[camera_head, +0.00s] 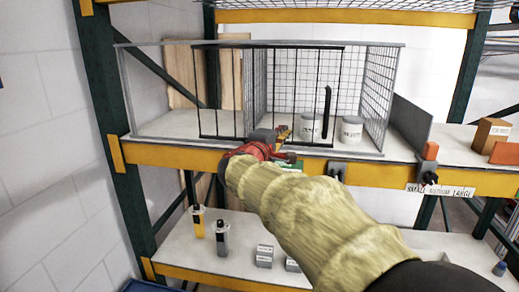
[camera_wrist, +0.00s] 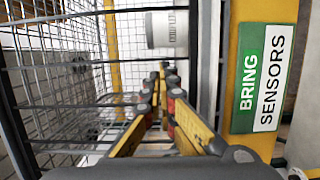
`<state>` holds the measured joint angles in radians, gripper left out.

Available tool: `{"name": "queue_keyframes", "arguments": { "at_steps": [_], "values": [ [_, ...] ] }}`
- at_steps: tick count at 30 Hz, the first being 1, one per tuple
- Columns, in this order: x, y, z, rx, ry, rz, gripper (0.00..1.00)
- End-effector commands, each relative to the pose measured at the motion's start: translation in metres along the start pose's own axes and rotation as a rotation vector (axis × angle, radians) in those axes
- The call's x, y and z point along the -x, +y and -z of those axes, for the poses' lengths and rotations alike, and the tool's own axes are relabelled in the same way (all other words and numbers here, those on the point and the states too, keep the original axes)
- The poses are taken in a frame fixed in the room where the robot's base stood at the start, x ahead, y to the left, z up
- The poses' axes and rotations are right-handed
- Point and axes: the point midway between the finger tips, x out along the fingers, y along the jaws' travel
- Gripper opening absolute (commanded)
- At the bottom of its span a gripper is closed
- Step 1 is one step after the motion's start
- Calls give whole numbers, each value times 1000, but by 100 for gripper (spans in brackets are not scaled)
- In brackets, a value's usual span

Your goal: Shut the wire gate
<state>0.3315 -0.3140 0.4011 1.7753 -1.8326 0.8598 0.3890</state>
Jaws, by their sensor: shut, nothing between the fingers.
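The wire gate (camera_head: 226,95) is a dark-framed barred panel across the front of the cage on the upper shelf. It spans the middle of the front and overlaps part of the meshed right section. Its upright black handle (camera_head: 326,112) is near its right end. The narrow far-right part of the front shows no dark bars. My gripper (camera_head: 283,133) is at the gate's lower edge, left of the handle. In the wrist view its yellow fingers (camera_wrist: 163,78) are shut and empty, close to the dark gate bars (camera_wrist: 60,106). Whether they touch the bars is unclear.
White cans (camera_head: 352,130) stand inside the cage's right section; one also shows in the wrist view (camera_wrist: 166,29). The yellow shelf beam (camera_head: 375,174) runs below the gate. A grey divider (camera_head: 410,124) and cardboard box (camera_head: 491,134) are to the right.

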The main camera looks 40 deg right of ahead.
Motion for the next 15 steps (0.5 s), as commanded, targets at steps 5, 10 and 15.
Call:
{"name": "queue_keyframes", "arguments": {
  "at_steps": [5,10,15],
  "values": [
    [-12,-5,-50,-5,-7,-4,0],
    [-22,-5,-89,-4,-7,-3,0],
    [-29,-2,-119,-3,-6,-3,0]
  ]
}}
